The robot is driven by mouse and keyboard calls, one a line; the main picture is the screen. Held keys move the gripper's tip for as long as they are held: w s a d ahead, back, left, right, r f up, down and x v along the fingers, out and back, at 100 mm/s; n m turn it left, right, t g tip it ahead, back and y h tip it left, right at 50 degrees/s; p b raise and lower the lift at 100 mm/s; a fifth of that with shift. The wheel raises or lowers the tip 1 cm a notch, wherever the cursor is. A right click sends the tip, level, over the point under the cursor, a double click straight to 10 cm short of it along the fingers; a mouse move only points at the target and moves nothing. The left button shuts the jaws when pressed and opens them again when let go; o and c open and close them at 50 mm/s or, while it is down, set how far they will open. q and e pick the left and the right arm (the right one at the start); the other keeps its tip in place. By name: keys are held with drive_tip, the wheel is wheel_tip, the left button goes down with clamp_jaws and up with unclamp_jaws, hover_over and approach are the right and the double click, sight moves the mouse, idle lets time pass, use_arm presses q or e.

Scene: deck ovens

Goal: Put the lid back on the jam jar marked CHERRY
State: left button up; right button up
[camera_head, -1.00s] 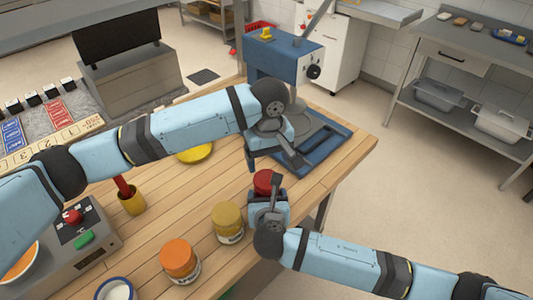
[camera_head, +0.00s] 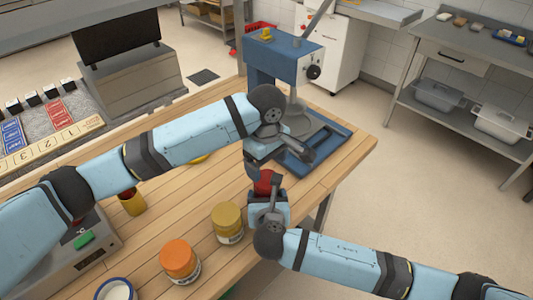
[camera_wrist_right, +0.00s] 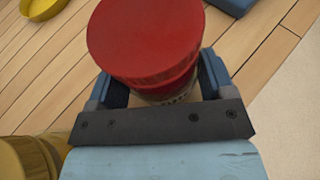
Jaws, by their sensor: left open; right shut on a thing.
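A jar with a red lid (camera_wrist_right: 145,40) stands on the wooden table, and the lid also shows in the head view (camera_head: 264,183). The lid sits on top of the jar's red body (camera_wrist_right: 170,85); I cannot tell if it is fully seated. The jar's label is mostly hidden, so I cannot read CHERRY. My right gripper (camera_head: 267,197) is shut around the jar's body, below the lid. My left gripper (camera_head: 279,163) is open and close by the lid on its far side; whether it touches the lid is unclear.
A yellow-lidded jar (camera_head: 228,218) and an orange-lidded jar (camera_head: 179,259) stand to the left. A blue tray (camera_head: 337,146) and blue machine (camera_head: 275,62) are behind. The table's right edge is close.

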sight(267, 179)
use_arm(q)
drive_tip(key=shift+f, duration=2.55)
drive_tip(key=c, duration=0.7)
drive_tip(key=m, duration=0.7)
drive_tip(key=shift+c, duration=0.2)
drive_tip(key=m, duration=0.6)
drive_tip(key=o, duration=1)
